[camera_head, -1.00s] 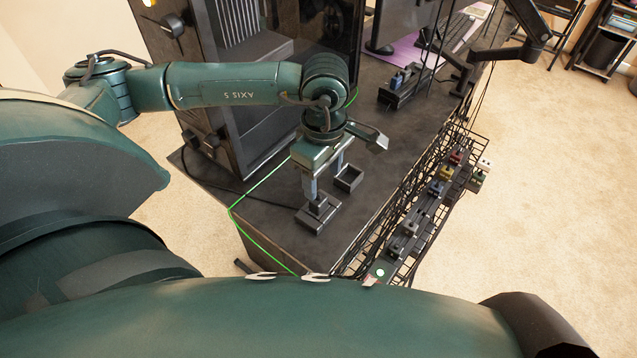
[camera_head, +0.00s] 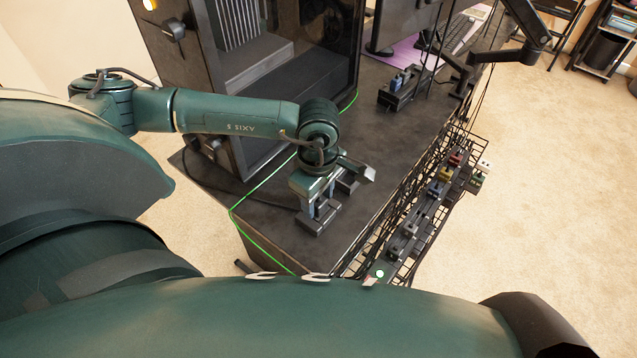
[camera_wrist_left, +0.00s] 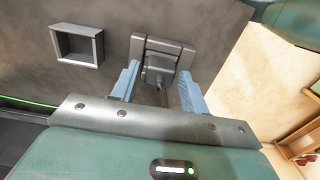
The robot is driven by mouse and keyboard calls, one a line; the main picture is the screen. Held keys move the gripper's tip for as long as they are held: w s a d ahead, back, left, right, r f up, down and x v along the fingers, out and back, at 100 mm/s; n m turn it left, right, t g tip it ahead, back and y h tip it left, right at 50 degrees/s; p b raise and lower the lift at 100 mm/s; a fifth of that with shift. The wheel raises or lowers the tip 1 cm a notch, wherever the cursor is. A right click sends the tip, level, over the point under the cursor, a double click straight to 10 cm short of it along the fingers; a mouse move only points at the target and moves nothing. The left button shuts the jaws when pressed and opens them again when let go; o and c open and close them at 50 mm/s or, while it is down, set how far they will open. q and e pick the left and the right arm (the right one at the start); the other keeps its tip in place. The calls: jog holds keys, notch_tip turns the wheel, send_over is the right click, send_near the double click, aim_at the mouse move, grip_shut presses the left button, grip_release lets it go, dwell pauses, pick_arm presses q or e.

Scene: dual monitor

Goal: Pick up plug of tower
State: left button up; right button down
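A dark plug stands in a low dark holder on the black desk, near its front left corner. In the wrist view the plug (camera_wrist_left: 159,72) is a grey block in front of the holder (camera_wrist_left: 185,52); the holder also shows in the head view (camera_head: 316,226). My left gripper (camera_head: 322,208) is low over it, pointing down. Its two pale blue fingers (camera_wrist_left: 158,92) are open, one on each side of the plug, with gaps visible. The gripper hides most of the plug in the head view. My right gripper is not in view.
A black computer tower (camera_head: 205,90) stands left of the gripper, behind a green cable (camera_head: 262,180). An empty square box (camera_wrist_left: 100,46) sits close by the plug. A wire rack (camera_head: 408,215) with several coloured plugs runs along the desk's right edge. Monitors (camera_head: 405,25) stand farther back.

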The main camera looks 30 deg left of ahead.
pick_arm(q)
jog(key=c, duration=0.8)
jog(key=shift+r+p, duration=1.1)
jog(key=shift+r, duration=6.25)
